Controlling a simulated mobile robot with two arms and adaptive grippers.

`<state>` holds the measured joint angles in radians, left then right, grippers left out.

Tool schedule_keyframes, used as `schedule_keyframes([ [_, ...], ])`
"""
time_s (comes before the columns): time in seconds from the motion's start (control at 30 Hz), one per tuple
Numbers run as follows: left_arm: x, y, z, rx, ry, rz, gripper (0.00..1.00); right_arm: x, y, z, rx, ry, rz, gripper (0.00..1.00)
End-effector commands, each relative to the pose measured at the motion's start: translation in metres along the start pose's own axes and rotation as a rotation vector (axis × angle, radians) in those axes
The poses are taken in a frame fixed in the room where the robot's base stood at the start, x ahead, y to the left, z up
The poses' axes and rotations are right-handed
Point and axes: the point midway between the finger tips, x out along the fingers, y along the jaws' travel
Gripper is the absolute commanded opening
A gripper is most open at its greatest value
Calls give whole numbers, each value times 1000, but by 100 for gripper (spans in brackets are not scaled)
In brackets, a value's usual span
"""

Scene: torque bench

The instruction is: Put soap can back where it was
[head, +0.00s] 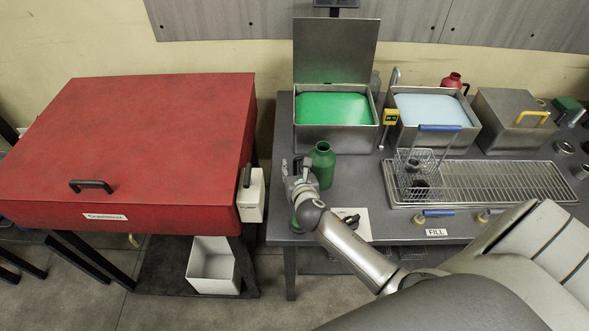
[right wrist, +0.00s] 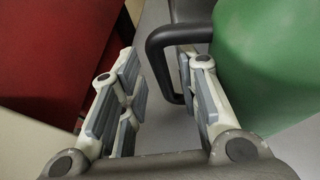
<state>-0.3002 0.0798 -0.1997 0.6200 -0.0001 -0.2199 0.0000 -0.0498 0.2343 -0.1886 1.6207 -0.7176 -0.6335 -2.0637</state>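The green can (head: 322,165), which I take to be the soap can, stands upright near the left edge of the grey bench in the head view. In the right wrist view the green can (right wrist: 265,60) fills the right side, with its black handle (right wrist: 160,60) reaching left. My right gripper (head: 292,172) is just left of the can. In the right wrist view its fingers (right wrist: 160,95) are apart, and the handle shows between and beyond them. I cannot tell whether a finger touches the handle. The can's lower part is partly hidden. My left gripper is not in view.
A metal tank of green liquid (head: 333,108) with its lid up stands behind the can. A tank of pale blue liquid (head: 430,108), a wire basket (head: 415,175) and a drain grate (head: 500,180) lie to the right. A red cabinet (head: 140,140) stands left, across a gap.

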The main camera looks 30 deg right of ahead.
Motion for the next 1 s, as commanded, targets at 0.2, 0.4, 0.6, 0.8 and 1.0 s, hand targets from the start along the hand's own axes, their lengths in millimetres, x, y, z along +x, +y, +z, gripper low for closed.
schedule_keyframes([
  [0.2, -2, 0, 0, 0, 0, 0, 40, -11, 0, 2, -1, 0, 1, 31],
  [0.4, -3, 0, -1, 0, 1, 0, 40, -47, 0, 2, -2, 0, 1, 31],
  [0.6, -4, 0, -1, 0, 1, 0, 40, -86, 0, 2, -1, 0, 1, 31],
  [0.8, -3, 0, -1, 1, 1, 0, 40, -113, 0, 2, -1, -1, 0, 31],
  [1.0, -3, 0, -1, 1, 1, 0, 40, -121, 0, 3, 0, -1, -1, 31],
])
